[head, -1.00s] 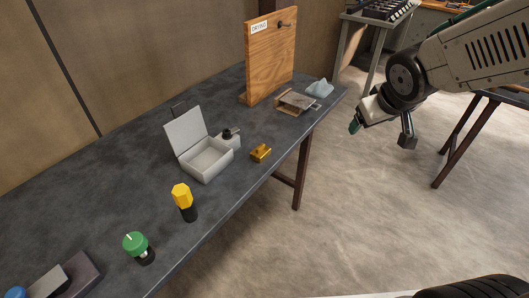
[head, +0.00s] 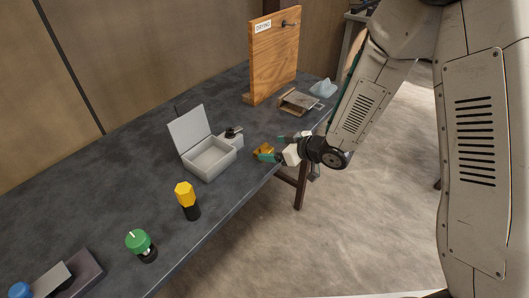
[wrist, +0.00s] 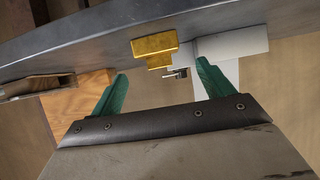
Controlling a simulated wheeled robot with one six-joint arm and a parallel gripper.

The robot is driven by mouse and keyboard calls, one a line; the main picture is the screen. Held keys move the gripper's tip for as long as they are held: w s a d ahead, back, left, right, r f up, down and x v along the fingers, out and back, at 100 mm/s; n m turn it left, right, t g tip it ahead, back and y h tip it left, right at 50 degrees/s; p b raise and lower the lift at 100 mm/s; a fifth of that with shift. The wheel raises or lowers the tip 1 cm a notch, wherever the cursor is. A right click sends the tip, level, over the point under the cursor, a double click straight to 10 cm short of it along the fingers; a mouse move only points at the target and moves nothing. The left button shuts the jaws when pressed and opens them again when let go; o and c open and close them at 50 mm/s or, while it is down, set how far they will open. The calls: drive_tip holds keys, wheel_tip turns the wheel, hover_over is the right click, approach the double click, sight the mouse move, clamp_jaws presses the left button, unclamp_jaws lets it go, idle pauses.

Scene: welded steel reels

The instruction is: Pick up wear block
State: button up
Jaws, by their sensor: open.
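The wear block is most likely the small golden stepped block (head: 263,150) near the front edge of the dark table. It also shows in the wrist view (wrist: 155,47), ahead of my fingertips and between their lines. My gripper (head: 273,148) is open, with green fingers, and reaches in over the table's front edge from the right. In the head view its fingers overlap the block's right part. In the wrist view (wrist: 160,78) the space between the fingers is empty and the block lies beyond the tips.
An open grey box (head: 210,158) stands left of the block, with a small grey item with a black knob (head: 232,138) beside it. A wooden board (head: 274,55) stands behind. A yellow-topped piece (head: 186,198) and green knob (head: 140,243) stand nearer. The dark table (head: 90,185) is bare at left.

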sight(265, 146)
drive_tip(key=x, duration=0.5)
drive_tip(key=shift+w+a, duration=0.1)
drive_tip(key=shift+a, duration=0.1)
drive_tip(key=c, duration=1.4)
drive_tip(key=shift+c, duration=0.2)
drive_tip(key=shift+r, duration=0.15)
